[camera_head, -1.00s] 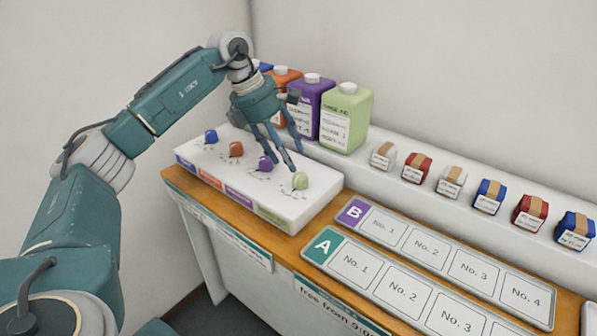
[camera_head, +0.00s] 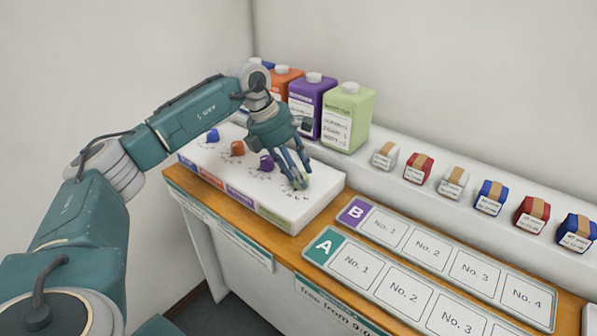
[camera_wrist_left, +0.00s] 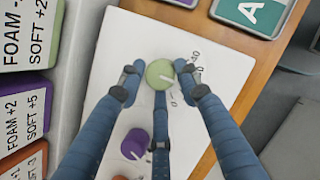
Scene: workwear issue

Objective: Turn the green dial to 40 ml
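The green dial (camera_head: 305,181) is at the right end of the white dial panel (camera_head: 290,222), partly hidden by my left gripper (camera_head: 297,183). In the left wrist view the dial (camera_wrist_left: 158,72) is round and pale green, with a white pointer line slanting toward the lower right. The printed scale beside it is partly covered by a finger, and I cannot read the setting. The fingertips of my left gripper (camera_wrist_left: 163,76) stand around the dial, with small gaps seeming to show at its sides; the gripper looks open. My right gripper is in neither view.
The purple dial (camera_head: 267,163), orange dial (camera_head: 237,148) and blue dial (camera_head: 212,136) share the panel. A purple bottle (camera_head: 313,105) and a green bottle (camera_head: 348,118) stand behind. Numbered trays A and B (camera_head: 322,246) lie to the right. Small packs line the ledge.

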